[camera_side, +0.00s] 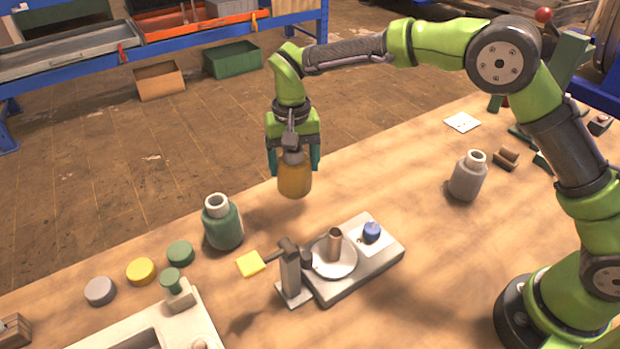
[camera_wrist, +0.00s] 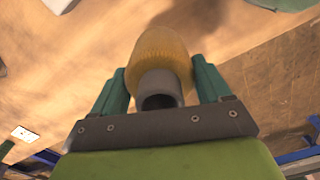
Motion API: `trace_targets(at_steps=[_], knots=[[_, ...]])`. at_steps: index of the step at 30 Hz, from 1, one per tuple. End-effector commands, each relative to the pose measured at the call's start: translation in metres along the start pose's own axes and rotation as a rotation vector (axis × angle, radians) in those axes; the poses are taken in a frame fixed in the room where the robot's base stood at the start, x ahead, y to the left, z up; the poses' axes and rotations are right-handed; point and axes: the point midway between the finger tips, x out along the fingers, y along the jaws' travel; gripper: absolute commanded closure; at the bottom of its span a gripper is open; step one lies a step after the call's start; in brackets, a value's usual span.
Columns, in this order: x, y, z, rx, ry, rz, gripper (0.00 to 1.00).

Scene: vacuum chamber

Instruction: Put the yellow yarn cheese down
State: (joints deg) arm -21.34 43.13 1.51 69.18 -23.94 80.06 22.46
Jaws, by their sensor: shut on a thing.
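The yellow yarn cheese (camera_side: 294,178) is a rounded yellow package on a grey tube. My gripper (camera_side: 294,162) is shut on it from above and holds it upright, seemingly clear of the wooden table near the far edge. In the wrist view the cheese (camera_wrist: 161,55) sits between the two green fingers, its ribbed side and the open grey tube end showing. The underside of the cheese is hidden, so the exact gap to the table cannot be told.
A green cheese (camera_side: 222,226) stands left and a grey one (camera_side: 467,180) right. A device with a white dish (camera_side: 322,266) stands in front. A yellow square (camera_side: 250,263) and yellow, green and grey discs (camera_side: 141,271) lie left. The table between device and grey cheese is clear.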

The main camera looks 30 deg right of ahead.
Motion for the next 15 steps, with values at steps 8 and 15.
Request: trace_targets(at_steps=[8,15], knots=[[0.035,0.000,0.000,0.001,-0.002,0.001,0.58],[0.041,0.000,0.000,0.001,0.001,-0.002,0.58]])
